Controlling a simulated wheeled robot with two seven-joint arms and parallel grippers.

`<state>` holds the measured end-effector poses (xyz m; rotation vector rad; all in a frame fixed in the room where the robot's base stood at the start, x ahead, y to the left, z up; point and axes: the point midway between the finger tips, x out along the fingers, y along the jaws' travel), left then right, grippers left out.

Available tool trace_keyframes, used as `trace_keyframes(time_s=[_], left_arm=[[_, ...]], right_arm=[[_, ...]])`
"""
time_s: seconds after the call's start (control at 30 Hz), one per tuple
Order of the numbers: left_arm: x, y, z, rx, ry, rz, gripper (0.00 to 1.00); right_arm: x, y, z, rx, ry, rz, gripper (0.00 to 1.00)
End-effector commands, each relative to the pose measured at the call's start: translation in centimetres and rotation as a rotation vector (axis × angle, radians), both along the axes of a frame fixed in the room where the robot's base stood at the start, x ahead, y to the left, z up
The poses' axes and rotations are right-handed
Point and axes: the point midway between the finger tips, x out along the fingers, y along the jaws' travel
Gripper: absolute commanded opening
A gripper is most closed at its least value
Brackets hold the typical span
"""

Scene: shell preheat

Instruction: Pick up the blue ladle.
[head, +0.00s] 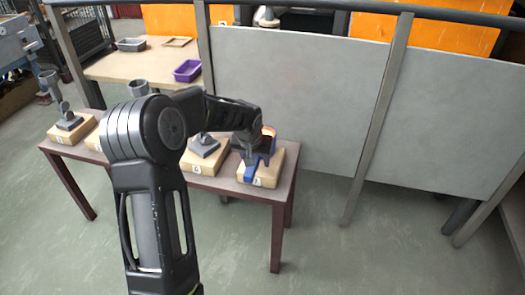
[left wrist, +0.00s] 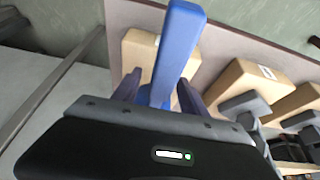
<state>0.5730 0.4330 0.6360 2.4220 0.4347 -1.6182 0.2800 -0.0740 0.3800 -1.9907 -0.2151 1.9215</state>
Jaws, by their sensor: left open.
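The blue ladle (head: 249,169) is on the cardboard box at the right end of the brown table, partly hidden behind my left gripper. In the left wrist view its blue handle (left wrist: 178,45) runs between the two fingers of my left gripper (left wrist: 160,92). The fingers are open, one on each side of the handle, and I cannot tell whether either touches it. In the head view my left gripper (head: 250,143) is at the ladle, above the box. My right gripper is not in view.
Cardboard boxes carrying grey stands line the brown table (head: 230,186), including a grey stand (head: 204,146) just left of the ladle. A purple tray (head: 187,71) and a grey tray (head: 131,44) sit on a table behind. Grey panels (head: 295,95) stand close behind the ladle.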

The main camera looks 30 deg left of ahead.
Motion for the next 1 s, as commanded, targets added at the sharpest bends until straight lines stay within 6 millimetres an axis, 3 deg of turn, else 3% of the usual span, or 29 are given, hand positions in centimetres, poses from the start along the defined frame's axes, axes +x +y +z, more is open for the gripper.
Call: trace_keyframes(time_s=[0.1, 0.7, 1.0], left_arm=[[0.00, 0.00, 0.01, 0.000, 0.000, 0.000, 0.49], [-0.01, 0.00, 0.01, 0.000, 0.000, 0.000, 0.00], [0.08, 0.01, 0.14, 0.001, -0.003, 0.000, 0.00]], right_arm=[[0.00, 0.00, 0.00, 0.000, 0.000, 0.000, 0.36], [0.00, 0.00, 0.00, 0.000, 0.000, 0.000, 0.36], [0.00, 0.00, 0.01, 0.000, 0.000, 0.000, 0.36]])
